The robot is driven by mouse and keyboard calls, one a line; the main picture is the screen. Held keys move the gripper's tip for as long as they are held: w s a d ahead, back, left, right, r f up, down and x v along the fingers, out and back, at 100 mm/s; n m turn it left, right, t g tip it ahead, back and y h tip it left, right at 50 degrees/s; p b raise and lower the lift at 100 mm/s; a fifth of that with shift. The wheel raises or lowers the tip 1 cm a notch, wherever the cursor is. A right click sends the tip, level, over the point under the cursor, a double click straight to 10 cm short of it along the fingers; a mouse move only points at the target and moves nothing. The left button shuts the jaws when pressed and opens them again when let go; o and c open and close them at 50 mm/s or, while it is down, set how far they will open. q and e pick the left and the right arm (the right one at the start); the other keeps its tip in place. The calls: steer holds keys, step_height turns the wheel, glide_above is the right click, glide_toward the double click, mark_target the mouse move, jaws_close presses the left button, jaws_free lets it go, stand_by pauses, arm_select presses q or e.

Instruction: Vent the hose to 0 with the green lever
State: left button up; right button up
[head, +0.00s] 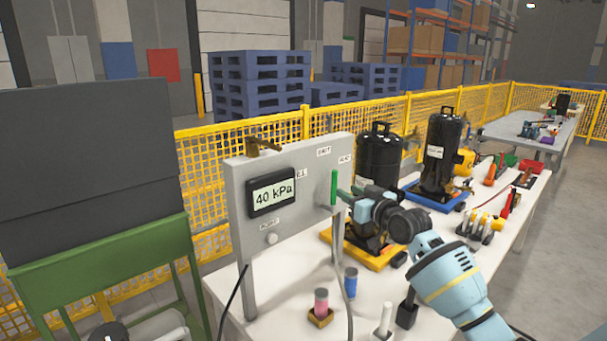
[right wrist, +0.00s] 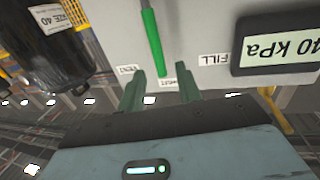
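The green lever (head: 334,187) stands upright on the front of the grey panel (head: 284,215). The display (head: 272,193) reads 40 kPa. In the right wrist view the green lever (right wrist: 152,42) runs down from the top edge, its free end close to the SHUT label (right wrist: 168,83), with VENT (right wrist: 125,70) and FILL (right wrist: 213,59) on either side. My right gripper (head: 346,196) is just right of the lever. In the wrist view the right gripper (right wrist: 161,82) is open, fingertips on either side of the lever's end; contact is not clear. My left gripper is out of view.
Black compressor tanks (head: 378,158) stand behind my right arm on the white table (head: 385,292). Pink (head: 321,301) and blue (head: 351,282) cylinders stand before the panel. A grey hose (head: 337,262) hangs from the panel. A green-framed stand (head: 100,260) is at left.

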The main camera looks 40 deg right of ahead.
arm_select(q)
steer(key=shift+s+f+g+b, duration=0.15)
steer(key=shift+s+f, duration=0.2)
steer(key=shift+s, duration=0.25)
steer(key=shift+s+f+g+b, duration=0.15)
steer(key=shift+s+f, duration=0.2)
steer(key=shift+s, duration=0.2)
arm_select(e)
steer(key=shift+w+d+r, duration=0.2)
steer(key=shift+w+r, duration=0.05)
steer(key=shift+w, duration=1.05)
steer(key=shift+w+d+r, duration=0.2)
steer(key=shift+w+r, duration=0.1)
steer(key=shift+w, duration=0.95)
steer(key=shift+w+d+r, duration=0.2)
steer(key=shift+w+r, duration=0.05)
steer(key=shift+w, duration=1.05)
steer(key=shift+c, duration=0.3)
jaws_close()
